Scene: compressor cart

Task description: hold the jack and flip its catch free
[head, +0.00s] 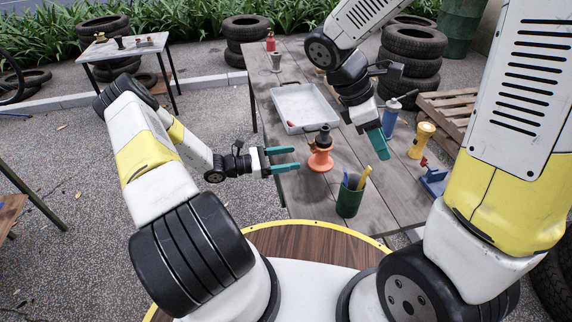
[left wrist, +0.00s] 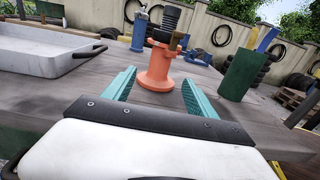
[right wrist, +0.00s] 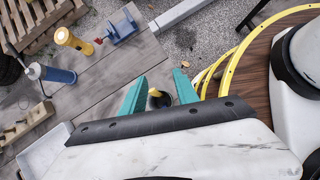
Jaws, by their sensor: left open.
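The orange jack (head: 320,158) stands upright on the grey wooden table, with a dark ribbed screw top. In the left wrist view the jack (left wrist: 158,68) is ahead, between the lines of the fingers. A small brownish piece (left wrist: 176,41) at its neck may be the catch. My left gripper (head: 284,160) is open and level, just left of the jack and apart from it. My right gripper (head: 379,144) points down, right of the jack and above the table; its fingers (right wrist: 160,88) are apart and empty. The jack is not clearly visible in the right wrist view.
A green cup with tools (head: 349,201) stands close in front of the jack. A white tray (head: 290,128) lies behind it.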

